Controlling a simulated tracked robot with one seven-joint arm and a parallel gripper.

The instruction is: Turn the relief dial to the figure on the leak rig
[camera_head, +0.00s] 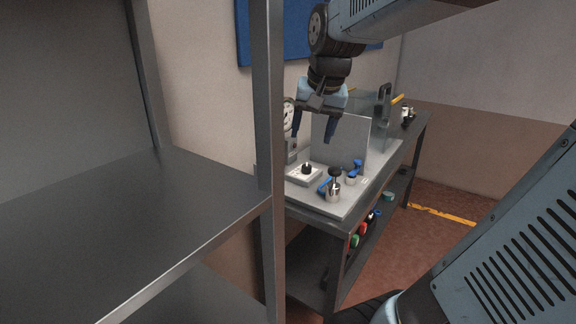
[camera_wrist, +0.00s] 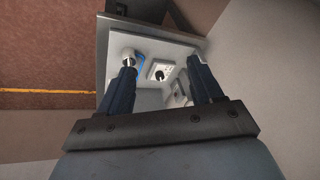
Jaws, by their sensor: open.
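A black knob (camera_head: 307,168) sits on a small white plate (camera_head: 303,177) on the bench; it looks like the relief dial, but its markings are too small to read. The knob also shows in the wrist view (camera_wrist: 160,74), between my fingers and farther off. A round white gauge (camera_head: 288,115) stands behind, partly hidden by a shelf post; its figure is unreadable. My gripper (camera_head: 313,127) is open and empty, pointing down above the bench, clear of the knob. Its two dark blue fingers spread apart in the wrist view (camera_wrist: 161,64).
A metal shelf (camera_head: 150,215) with an upright post fills the left. An upright grey panel (camera_head: 340,142) stands behind the knob. Several coloured items rest on the bench's lower shelf.

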